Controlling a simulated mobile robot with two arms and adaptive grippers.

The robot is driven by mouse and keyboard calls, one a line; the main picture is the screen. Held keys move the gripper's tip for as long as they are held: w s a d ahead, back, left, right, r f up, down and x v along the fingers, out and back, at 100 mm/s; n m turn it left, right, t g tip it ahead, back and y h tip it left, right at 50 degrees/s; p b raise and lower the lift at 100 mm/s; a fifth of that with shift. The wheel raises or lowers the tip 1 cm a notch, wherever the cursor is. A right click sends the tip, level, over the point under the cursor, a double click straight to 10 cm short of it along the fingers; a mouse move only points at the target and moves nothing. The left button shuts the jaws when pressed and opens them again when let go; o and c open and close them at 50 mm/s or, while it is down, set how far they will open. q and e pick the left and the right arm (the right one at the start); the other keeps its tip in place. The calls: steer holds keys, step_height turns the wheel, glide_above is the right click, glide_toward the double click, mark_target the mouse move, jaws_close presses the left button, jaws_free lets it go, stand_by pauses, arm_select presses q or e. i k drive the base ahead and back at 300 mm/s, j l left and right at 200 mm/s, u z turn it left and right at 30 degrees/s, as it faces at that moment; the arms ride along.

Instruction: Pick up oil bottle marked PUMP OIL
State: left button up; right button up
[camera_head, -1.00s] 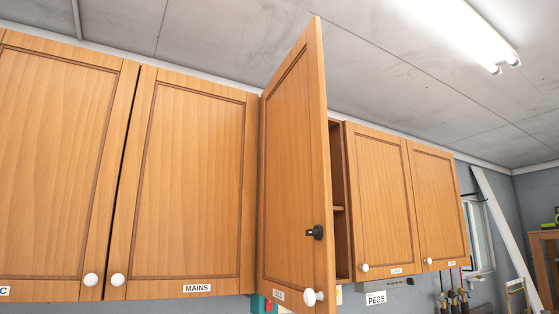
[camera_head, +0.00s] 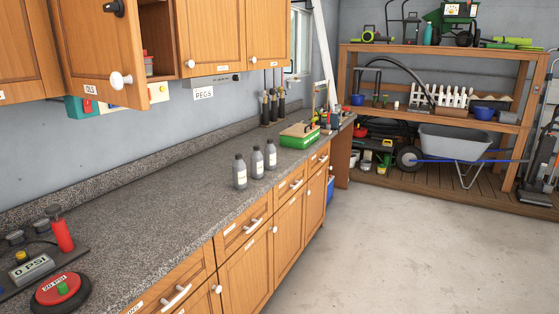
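Three grey bottles with black caps and white labels stand upright in a row on the speckled countertop: a near one (camera_head: 240,172), a middle one (camera_head: 257,162) and a far one (camera_head: 271,154). Their label text is too small to read, so I cannot tell which is marked PUMP OIL. The wall cupboard door labelled OILS (camera_head: 99,45) stands open at upper left. A small container with a red top (camera_head: 148,63) shows inside that cupboard. Neither of my grippers is in view.
The countertop (camera_head: 150,195) is clear before the bottles. A green box (camera_head: 300,135) stands beyond them. A red button (camera_head: 61,291) and a 0 PSI gauge (camera_head: 31,269) sit at near left. Open floor (camera_head: 400,240) lies right; shelving (camera_head: 440,122) and a wheelbarrow (camera_head: 455,142) stand behind.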

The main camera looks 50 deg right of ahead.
mark_target(257, 166)
steer(key=z, duration=1.35)
steer(key=i+l, duration=0.1)
steer(key=l, duration=0.25)
steer(key=i+l, duration=0.25)
steer(key=i+l+u, duration=0.15)
steer(key=l, duration=0.25)
steer(key=i+l, duration=0.3)
steer(key=i+l+u, duration=0.15)
steer(key=l, duration=0.2)
steer(key=i+l, duration=0.25)
steer(key=l, duration=0.15)
steer(key=i+u, duration=0.05)
